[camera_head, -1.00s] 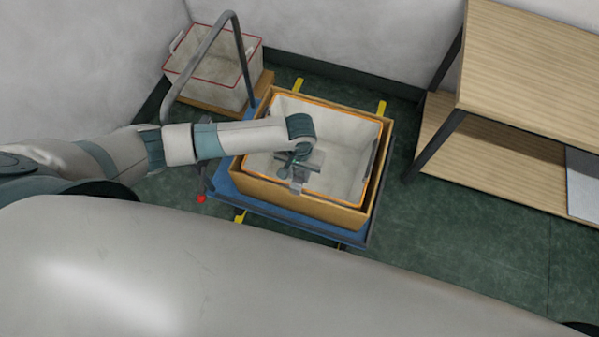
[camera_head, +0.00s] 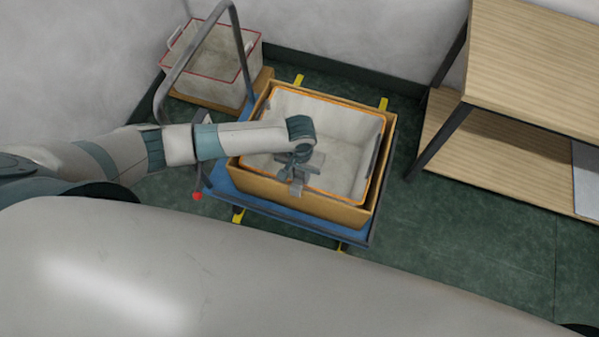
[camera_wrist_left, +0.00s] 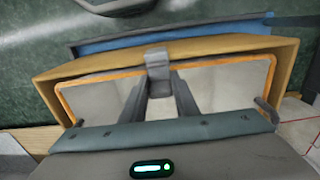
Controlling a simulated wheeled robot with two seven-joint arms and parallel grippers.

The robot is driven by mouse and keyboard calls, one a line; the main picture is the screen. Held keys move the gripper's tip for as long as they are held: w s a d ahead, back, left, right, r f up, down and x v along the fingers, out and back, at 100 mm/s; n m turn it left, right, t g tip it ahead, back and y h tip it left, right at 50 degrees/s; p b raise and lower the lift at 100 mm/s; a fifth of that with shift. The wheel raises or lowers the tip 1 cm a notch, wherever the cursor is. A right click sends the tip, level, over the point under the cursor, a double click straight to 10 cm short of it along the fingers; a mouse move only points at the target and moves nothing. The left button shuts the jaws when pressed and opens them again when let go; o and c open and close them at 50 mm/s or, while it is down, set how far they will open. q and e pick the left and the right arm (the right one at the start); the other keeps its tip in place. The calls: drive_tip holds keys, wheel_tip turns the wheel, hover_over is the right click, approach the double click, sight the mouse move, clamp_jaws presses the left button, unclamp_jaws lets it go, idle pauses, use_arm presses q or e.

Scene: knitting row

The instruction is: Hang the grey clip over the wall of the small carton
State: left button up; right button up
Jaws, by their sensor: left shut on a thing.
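The tan carton (camera_head: 246,184) stands on a blue cart and has a white, orange-rimmed liner inside it. My left gripper (camera_wrist_left: 160,88) reaches over the carton's open top, near its front wall. It is shut on the grey clip (camera_wrist_left: 158,68), which sticks out past the fingertips. In the left wrist view the clip lies across the liner's orange rim and the carton wall's edge. In the head view the clip (camera_head: 297,188) shows at that same wall. I cannot tell whether it touches the wall. My right gripper is not in view.
The blue cart (camera_head: 232,197) has a grey push handle (camera_head: 243,50) at its left. A white bin with a red rim (camera_head: 222,82) stands at the back left. A wooden shelf (camera_head: 530,60) stands at the right. Green floor is clear between cart and shelf.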

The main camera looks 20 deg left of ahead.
use_arm(q)
drive_tip(key=shift+f, duration=0.2)
drive_tip(key=o, duration=1.1)
drive_tip(key=shift+r, duration=0.1)
wheel_tip(320, 180, up, 17)
drive_tip(key=shift+r+b, duration=0.1)
drive_tip(key=shift+b, duration=0.5)
